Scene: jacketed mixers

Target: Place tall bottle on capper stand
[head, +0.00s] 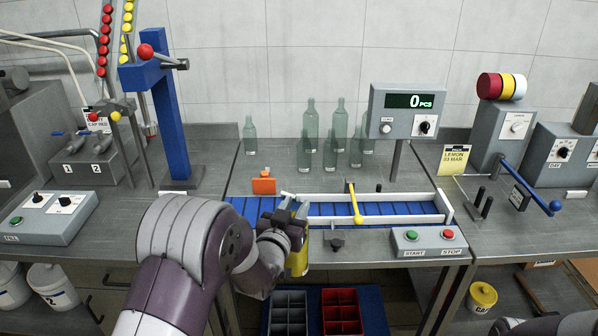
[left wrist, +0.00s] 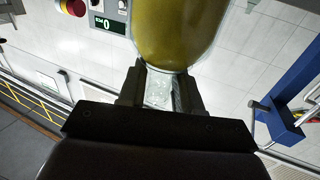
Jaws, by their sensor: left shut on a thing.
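My left gripper (head: 287,222) is shut on the neck of a glass bottle filled with yellow liquid (head: 298,262), held in front of the conveyor's near edge. In the left wrist view the bottle's yellow body (left wrist: 175,32) extends beyond the fingers (left wrist: 160,88), with clear glass between them. In the head view the gripper hides much of the bottle. The capper (head: 172,115) is a blue post with a red-knobbed lever, standing on the bench to the left, apart from the bottle. My right gripper is not in view.
A blue conveyor (head: 330,209) with a yellow gate lever (head: 355,203) crosses the middle bench. Several empty green bottles (head: 310,125) stand behind it. A start/stop box (head: 428,242) is at right. Red bins (head: 341,310) lie below. An orange block (head: 264,184) stands behind the conveyor.

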